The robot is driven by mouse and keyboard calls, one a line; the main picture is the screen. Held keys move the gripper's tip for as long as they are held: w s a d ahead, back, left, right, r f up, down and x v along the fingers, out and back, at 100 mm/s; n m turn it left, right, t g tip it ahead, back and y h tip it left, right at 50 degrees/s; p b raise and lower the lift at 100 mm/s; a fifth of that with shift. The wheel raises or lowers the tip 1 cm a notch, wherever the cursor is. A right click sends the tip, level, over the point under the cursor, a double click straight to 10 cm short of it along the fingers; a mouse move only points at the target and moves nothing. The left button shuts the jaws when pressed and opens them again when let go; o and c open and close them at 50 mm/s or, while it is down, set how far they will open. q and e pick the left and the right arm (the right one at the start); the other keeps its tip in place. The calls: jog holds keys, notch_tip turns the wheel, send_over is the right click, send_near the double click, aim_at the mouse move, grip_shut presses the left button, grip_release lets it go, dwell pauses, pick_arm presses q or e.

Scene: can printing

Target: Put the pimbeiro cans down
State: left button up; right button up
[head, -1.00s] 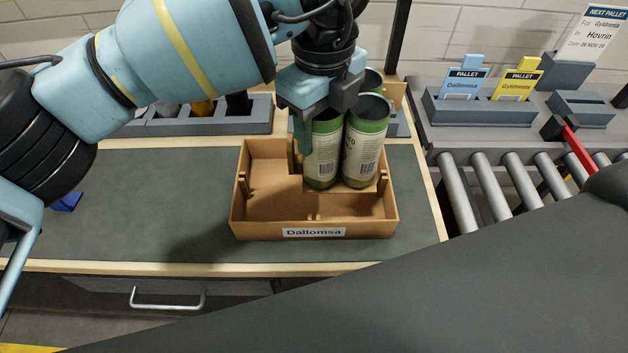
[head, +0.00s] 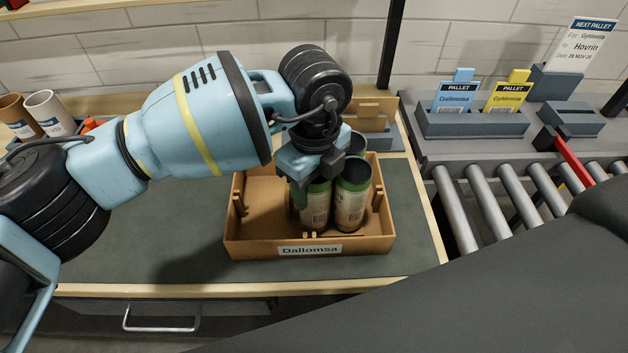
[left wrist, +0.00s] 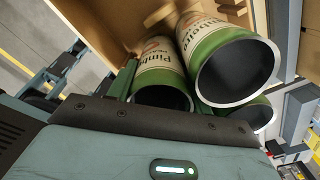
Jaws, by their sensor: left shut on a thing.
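Several open-topped cans with green bands and cream labels stand upright, close together, in the right part of a brown cardboard tray (head: 250,240) marked "Dallomsa". My left gripper (head: 318,180) comes down from above, shut on the left pimbeiro can (head: 316,210), which also shows in the left wrist view (left wrist: 158,62). A second pimbeiro can (head: 352,200) stands beside it on the right, reading "Pimbeiro" in part in the left wrist view (left wrist: 205,35). A third can (head: 357,143) is mostly hidden behind. I cannot tell whether the held can touches the tray floor. My right gripper is not in view.
The tray's left part is empty. The grey mat (head: 150,245) left of it is clear. A roller conveyor (head: 500,200) lies to the right, with card holders (head: 470,122) behind it. Two cups (head: 45,110) stand at the far left.

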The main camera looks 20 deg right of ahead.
pick_arm(q)
jog(key=o, duration=1)
notch_tip(320, 180, up, 12)
jog(key=shift+r, duration=0.1)
dwell(0.4)
